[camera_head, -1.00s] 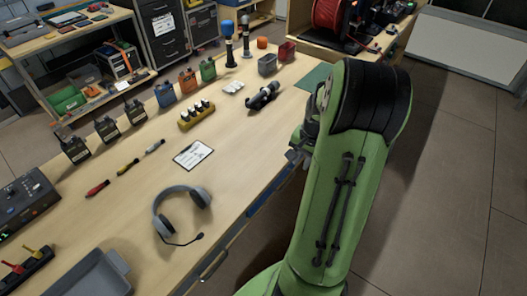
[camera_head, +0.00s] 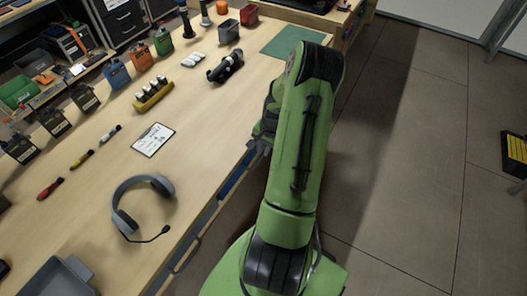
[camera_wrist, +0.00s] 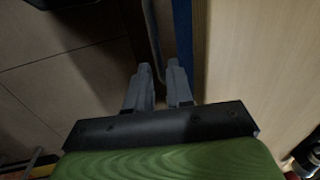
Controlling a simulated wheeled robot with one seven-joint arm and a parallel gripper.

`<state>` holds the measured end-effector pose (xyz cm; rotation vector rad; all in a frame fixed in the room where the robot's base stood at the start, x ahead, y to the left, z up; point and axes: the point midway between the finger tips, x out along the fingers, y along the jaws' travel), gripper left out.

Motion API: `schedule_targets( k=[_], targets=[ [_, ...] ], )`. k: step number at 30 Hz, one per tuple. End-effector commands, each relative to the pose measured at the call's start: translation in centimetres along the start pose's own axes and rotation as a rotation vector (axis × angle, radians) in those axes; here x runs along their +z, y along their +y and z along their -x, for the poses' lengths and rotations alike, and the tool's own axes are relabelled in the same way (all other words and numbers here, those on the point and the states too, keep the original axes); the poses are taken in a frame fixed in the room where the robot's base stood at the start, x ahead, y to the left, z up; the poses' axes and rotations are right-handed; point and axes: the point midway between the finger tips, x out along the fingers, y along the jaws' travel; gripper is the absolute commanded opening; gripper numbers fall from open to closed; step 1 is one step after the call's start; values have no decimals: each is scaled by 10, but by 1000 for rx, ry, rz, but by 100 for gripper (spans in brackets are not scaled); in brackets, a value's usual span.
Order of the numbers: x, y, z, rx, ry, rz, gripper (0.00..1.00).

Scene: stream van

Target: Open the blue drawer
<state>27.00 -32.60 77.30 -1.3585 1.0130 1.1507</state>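The blue drawer front (camera_head: 236,180) shows as a narrow strip under the bench's near edge. It also shows in the wrist view as a blue band (camera_wrist: 183,30) beside the wooden top. A dark bar (camera_wrist: 152,38), apparently the handle, runs alongside it. My gripper (camera_head: 258,147) is at the bench edge beside the blue strip, mostly hidden behind my arm in the head view. In the wrist view my gripper (camera_wrist: 161,70) points down with its two grey fingers apart. The bar's end lies between the fingertips. I cannot tell whether they touch it.
On the bench top (camera_head: 195,160) are headphones (camera_head: 145,203), a clipboard (camera_head: 153,139), a dark cylindrical tool (camera_head: 226,66), a yellow holder (camera_head: 153,95) and a green mat (camera_head: 292,40). A black-and-yellow box (camera_head: 515,153) stands at far right.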

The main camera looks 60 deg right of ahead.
Motion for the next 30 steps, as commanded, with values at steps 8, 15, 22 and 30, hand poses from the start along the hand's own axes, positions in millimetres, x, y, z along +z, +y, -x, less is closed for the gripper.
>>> schedule_targets(
  k=[8,15,22,30],
  targets=[
    [0,0,-15,1,1,0,21],
    [0,0,-15,1,1,0,3],
    [0,0,-14,1,1,0,0],
    [0,0,-14,0,1,0,0]
  ],
)
